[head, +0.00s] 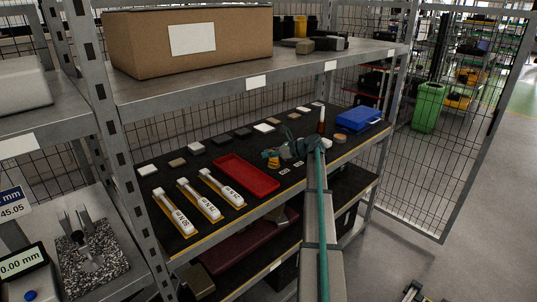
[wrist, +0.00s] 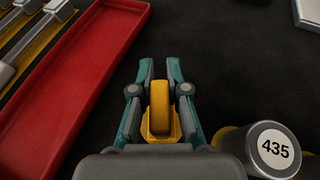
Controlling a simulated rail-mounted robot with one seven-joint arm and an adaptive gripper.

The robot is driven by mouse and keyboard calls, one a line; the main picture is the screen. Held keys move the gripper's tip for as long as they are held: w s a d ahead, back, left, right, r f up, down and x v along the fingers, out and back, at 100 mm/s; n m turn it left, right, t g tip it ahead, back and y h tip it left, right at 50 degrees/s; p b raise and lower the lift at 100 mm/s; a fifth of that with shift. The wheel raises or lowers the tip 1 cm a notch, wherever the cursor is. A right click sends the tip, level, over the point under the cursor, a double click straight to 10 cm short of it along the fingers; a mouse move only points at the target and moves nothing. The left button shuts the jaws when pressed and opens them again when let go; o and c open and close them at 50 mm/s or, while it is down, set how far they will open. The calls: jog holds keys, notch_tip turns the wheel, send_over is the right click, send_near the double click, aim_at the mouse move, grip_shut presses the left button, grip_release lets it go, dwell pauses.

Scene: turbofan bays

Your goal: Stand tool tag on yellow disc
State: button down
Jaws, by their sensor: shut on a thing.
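My gripper (wrist: 160,74) is shut on a yellow-orange piece with a rounded top (wrist: 159,106), which appears to be the tool tag. It is seen nearly from above between the fingers, with a wider yellow part at its lower end. In the head view my gripper (head: 284,152) is low over the dark shelf mat, right of the red tray, with the orange piece (head: 273,162) at its tips. I cannot tell whether the piece touches the mat. A dull yellow round edge (wrist: 229,139) shows right of my gripper in the wrist view, partly hidden; it may be the yellow disc.
A round-topped cylinder marked 435 (wrist: 274,148) stands close on the right. The red tray (head: 246,177) lies left, beyond it several labelled pieces on yellow strips. The upper shelf (head: 250,77) overhangs.

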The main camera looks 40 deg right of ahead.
jog(key=shift+f, duration=0.55)
jog(key=c, duration=1.1)
grip_release()
